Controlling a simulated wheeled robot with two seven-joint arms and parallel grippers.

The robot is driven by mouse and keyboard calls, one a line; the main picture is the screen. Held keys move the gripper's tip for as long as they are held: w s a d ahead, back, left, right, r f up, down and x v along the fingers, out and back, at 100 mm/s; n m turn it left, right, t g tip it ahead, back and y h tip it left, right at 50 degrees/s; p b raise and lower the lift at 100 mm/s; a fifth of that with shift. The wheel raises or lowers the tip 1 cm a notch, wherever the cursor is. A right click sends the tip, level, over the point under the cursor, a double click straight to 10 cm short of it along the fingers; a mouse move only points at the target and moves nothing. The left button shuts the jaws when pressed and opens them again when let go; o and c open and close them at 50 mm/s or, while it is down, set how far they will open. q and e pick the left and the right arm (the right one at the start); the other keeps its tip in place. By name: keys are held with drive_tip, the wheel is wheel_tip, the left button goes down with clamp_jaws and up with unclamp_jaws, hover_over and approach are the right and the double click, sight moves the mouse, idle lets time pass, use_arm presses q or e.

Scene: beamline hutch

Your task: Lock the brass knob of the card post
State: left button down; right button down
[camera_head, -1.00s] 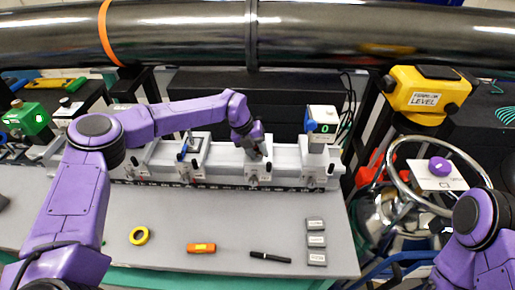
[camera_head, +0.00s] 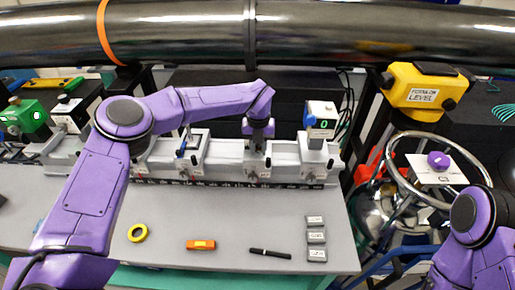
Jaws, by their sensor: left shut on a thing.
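My left gripper (camera_head: 257,133) points down at a carriage (camera_head: 258,168) on the pale rail across the back of the bench. Its fingers are shut on a small part at the top of this carriage, where the post stands. The brass knob and most of the card post are hidden by the fingers, so the knob's angle cannot be told. My right arm shows at the lower right edge, but its gripper is out of view.
A white box with a green digit (camera_head: 321,120) stands on the carriage to the right. A carriage with a blue part (camera_head: 181,150) stands to the left. Yellow tape (camera_head: 138,233), an orange tool (camera_head: 201,244), a black pen (camera_head: 270,253) and small grey blocks (camera_head: 316,237) lie in front.

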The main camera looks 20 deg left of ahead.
sight(259, 149)
use_arm(q)
drive_tip(key=c, duration=1.2)
unclamp_jaws()
drive_tip(key=shift+w+f, duration=0.15)
drive_tip(key=shift+w, duration=0.05)
wheel_tip(259, 149, up, 10)
drive_tip(key=b, duration=0.3)
drive_tip(key=shift+a+r+b, duration=0.1)
drive_tip(key=shift+r+b, duration=0.15)
drive_tip(key=shift+b, duration=0.1)
